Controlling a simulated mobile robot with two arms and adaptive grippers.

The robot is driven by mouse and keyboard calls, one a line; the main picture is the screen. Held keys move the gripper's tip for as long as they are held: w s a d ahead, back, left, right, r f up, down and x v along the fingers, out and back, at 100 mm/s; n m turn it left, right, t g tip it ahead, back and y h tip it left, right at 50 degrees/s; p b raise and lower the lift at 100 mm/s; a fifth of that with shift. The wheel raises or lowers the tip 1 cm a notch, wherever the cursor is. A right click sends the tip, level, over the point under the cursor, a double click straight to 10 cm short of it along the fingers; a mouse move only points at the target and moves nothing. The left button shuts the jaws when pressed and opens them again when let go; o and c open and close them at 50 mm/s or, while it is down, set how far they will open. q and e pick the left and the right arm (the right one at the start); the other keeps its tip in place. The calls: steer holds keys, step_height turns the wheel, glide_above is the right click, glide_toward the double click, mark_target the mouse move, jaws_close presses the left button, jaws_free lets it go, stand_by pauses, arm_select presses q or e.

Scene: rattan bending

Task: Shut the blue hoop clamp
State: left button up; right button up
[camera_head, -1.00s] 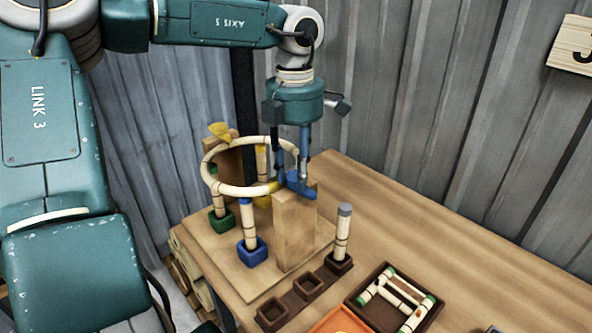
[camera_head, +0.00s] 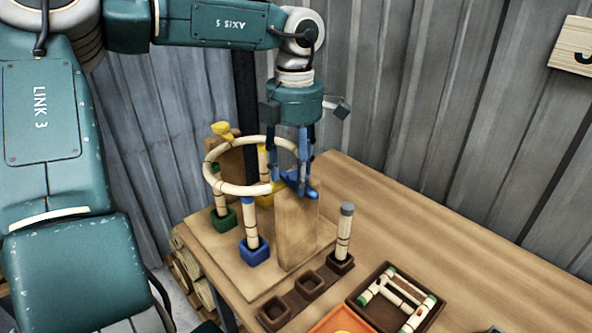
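The blue hoop clamp (camera_head: 299,185) sits on top of a wooden post block (camera_head: 297,228) on the jig board, at the right side of a pale rattan hoop (camera_head: 235,191). My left gripper (camera_head: 305,188) points down from above, its blue fingers right at the clamp. The fingers partly hide the clamp, so I cannot tell whether its lever is up or down, or whether the fingers grip it. A yellow clamp (camera_head: 221,129) shows at the hoop's far left. My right gripper is not in view.
Rattan posts stand in a green socket (camera_head: 223,219) and a blue socket (camera_head: 254,251). A grey-topped post (camera_head: 344,233) stands in a brown socket row. A brown tray (camera_head: 381,325) holds rattan pieces. The table's right side is clear. A corrugated wall (camera_head: 420,80) rises behind.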

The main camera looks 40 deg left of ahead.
mark_target(294, 176)
arm_select(q)
steer(key=shift+w+r, duration=0.2)
steer(key=shift+r, duration=0.3)
step_height(294, 176, up, 11)
steer(key=shift+s, duration=0.15)
stand_by(0.5)
